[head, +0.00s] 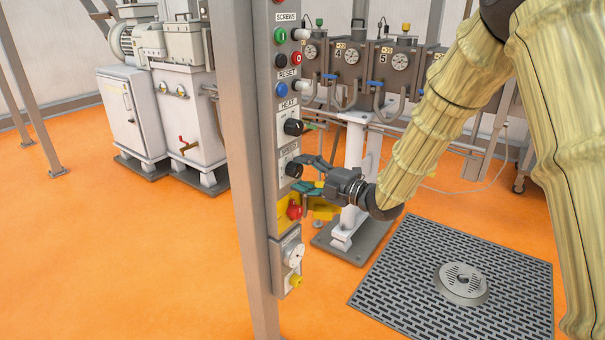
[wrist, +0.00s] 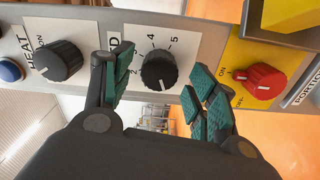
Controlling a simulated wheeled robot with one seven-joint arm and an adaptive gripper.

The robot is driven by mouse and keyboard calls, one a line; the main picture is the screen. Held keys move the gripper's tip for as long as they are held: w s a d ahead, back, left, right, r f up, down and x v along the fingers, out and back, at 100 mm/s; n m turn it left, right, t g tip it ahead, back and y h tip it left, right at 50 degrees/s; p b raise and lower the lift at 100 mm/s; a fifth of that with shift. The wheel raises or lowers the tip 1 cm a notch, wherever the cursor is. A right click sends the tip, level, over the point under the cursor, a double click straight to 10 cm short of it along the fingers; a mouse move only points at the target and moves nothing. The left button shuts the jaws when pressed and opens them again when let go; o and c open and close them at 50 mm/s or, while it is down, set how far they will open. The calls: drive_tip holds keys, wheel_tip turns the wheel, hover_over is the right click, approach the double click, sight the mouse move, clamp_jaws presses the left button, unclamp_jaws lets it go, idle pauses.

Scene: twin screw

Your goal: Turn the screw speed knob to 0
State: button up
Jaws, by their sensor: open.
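The screw speed knob (head: 294,169) is black and round, on a white plate on the tall grey control panel (head: 285,215). In the wrist view the knob (wrist: 158,71) sits between my two green-padded fingers, with the figures 2, 4 and 5 showing around it. The left finger covers most of its label, leaving only a D, and the 0 mark is not visible. I cannot tell the exact setting. My gripper (head: 308,174) is open in front of the knob; it also shows in the wrist view (wrist: 160,82). Whether the pads touch the knob is unclear.
The black heat knob (head: 293,127) is above; it shows left in the wrist view (wrist: 58,60). The red knob (head: 294,210) on yellow is just below, close to the right finger in the wrist view (wrist: 264,81). Coloured buttons sit higher on the panel.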

drive_tip(key=v, duration=1.1)
drive_tip(key=shift+d, duration=0.1)
